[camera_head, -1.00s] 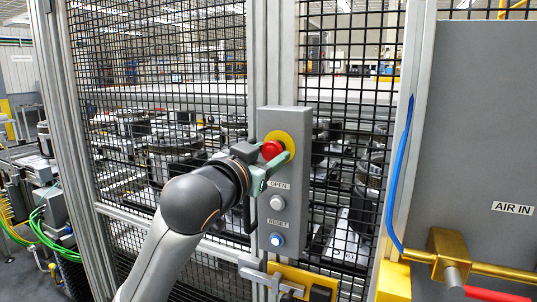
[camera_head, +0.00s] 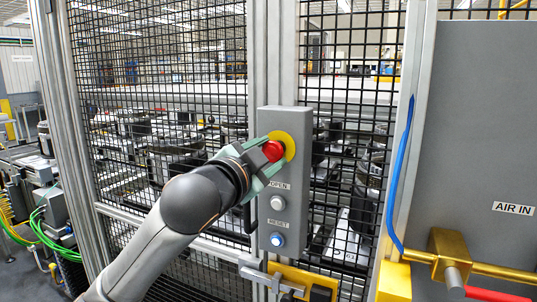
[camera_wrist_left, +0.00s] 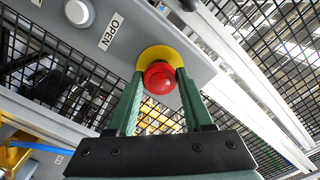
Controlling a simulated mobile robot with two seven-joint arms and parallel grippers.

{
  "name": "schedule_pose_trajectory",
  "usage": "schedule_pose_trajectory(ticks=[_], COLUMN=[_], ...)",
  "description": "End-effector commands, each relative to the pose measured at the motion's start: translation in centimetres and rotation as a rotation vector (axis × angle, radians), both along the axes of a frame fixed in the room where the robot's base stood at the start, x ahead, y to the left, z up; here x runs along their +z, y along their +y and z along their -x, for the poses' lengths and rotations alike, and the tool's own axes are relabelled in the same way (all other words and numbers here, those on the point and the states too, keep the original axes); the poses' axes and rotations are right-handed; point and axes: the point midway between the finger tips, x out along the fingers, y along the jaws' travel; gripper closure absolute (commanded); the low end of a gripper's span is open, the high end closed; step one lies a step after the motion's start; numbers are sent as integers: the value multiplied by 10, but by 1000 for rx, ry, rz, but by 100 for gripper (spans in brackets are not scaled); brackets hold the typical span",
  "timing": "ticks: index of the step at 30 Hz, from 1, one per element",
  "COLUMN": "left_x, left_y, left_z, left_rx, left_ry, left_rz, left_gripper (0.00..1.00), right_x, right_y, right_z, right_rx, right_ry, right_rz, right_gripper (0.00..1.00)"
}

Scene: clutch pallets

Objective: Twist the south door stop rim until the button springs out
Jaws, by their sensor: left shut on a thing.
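The red stop button (camera_head: 273,151) sits on a yellow round plate (camera_head: 289,146) near the top of a grey control box (camera_head: 298,121) on the fence post. My left gripper (camera_head: 271,157) has its green fingers on either side of the red button and is shut on its rim. In the left wrist view the red button (camera_wrist_left: 159,78) shows between the two fingertips (camera_wrist_left: 160,80), with the yellow plate (camera_wrist_left: 166,55) behind it. My right gripper is not in view.
Below on the box are a white OPEN button (camera_head: 278,203) and a lit blue-white RESET button (camera_head: 278,240). A door latch (camera_head: 272,279) lies under the box. Black mesh fence (camera_head: 160,60) surrounds it. A grey AIR IN panel (camera_head: 480,130) and blue hose (camera_head: 401,170) stand at right.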

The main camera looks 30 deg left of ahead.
Motion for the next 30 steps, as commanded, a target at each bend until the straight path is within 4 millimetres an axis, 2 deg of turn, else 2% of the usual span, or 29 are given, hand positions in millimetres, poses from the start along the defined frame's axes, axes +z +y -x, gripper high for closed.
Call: schedule_pose_trajectory(ticks=[13,14,21,30], left_x=[1,1,1,0], left_y=[0,0,0,0], left_z=[0,0,0,2], left_rx=[-1,-1,-1,-1], left_ry=[-2,-2,-1,-1], left_rz=[-11,-11,-11,-10], left_gripper=[100,47,20,18], right_x=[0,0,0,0], right_y=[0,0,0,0], right_z=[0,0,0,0], right_rx=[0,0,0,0], right_ry=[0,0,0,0], right_rz=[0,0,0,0], right_gripper=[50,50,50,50])
